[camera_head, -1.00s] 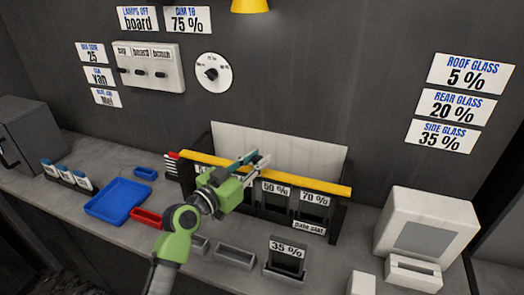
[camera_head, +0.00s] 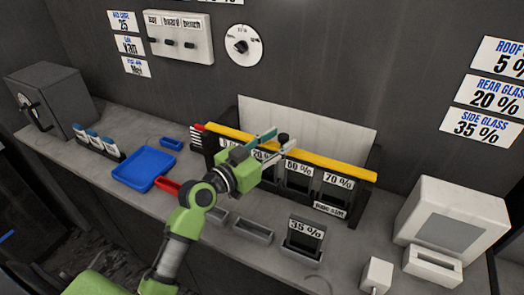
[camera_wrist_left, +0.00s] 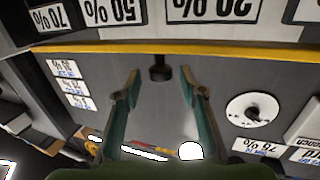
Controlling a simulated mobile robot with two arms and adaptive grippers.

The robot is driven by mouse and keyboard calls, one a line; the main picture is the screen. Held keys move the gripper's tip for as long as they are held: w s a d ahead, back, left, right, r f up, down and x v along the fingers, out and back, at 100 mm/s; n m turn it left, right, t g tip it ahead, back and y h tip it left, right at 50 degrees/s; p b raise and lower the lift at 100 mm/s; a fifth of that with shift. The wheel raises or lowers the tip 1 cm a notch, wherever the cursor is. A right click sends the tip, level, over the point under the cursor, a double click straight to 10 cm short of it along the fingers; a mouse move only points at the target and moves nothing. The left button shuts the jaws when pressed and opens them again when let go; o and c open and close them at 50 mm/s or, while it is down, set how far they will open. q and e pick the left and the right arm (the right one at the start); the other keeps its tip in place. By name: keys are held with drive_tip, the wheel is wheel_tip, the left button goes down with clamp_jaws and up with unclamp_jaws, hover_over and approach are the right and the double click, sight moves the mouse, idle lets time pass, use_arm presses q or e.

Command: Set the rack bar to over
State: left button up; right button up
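The rack bar (camera_head: 330,168) is a long yellow bar along the upper front of the dark plate rack (camera_head: 357,212). In the left wrist view the bar (camera_wrist_left: 220,50) crosses the upper part. A dark knob (camera_head: 284,138) stands up at the bar. My left gripper (camera_head: 283,141) is at the bar with its two fingers spread. In the left wrist view the knob (camera_wrist_left: 160,68) shows between the open fingertips (camera_wrist_left: 160,84), apart from both. The rack holds tint plates, with 50 % (camera_head: 298,175) and 70 % (camera_head: 337,187) labels readable. My right gripper is out of view.
A 35 % plate (camera_head: 304,236) stands in a holder in front of the rack. Empty grey trays (camera_head: 252,232) lie left of it. A blue tray (camera_head: 145,168) and red tray (camera_head: 168,188) are farther left. A white machine (camera_head: 455,215) stands at right.

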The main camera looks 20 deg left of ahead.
use_arm(q)
drive_tip(key=v, duration=1)
drive_tip(key=shift+s, duration=0.3)
drive_tip(key=shift+a, duration=0.1)
